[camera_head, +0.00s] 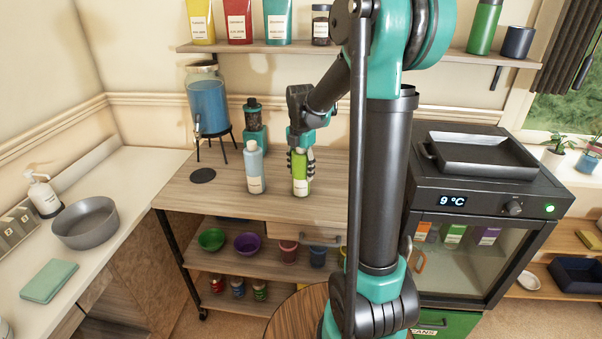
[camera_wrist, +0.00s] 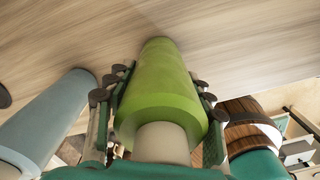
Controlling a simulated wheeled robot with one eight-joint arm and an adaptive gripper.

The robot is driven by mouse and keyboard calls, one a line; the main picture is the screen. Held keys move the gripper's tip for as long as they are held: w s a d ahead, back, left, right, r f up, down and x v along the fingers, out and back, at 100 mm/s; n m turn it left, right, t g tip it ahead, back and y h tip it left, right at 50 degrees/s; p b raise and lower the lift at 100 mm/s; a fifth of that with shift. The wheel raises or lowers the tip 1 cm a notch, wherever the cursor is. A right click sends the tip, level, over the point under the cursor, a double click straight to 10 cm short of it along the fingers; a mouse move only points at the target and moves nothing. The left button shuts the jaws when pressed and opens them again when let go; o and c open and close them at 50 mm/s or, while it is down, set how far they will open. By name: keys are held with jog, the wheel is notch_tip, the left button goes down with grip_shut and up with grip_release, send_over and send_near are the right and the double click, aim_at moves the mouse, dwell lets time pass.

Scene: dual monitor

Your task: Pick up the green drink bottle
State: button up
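The green drink bottle (camera_head: 300,185) stands upright on the wooden table, with a pale label and a pale cap. My gripper (camera_head: 301,160) reaches down over it from above and behind. In the wrist view the green bottle (camera_wrist: 160,88) lies between the two fingers of my gripper (camera_wrist: 160,92), one along each side. The fingers are very close to its sides; whether both press on it cannot be told. Its base appears to rest on the table. Its cap is partly hidden by the gripper in the head view.
A light blue bottle (camera_head: 253,168) stands just left of the green one and also shows in the wrist view (camera_wrist: 48,118). A dark-topped teal grinder (camera_head: 254,128) and a blue drink dispenser (camera_head: 207,105) stand behind. The table's front left is clear.

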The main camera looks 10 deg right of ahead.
jog(key=c, duration=1)
jog(key=shift+r, duration=0.1)
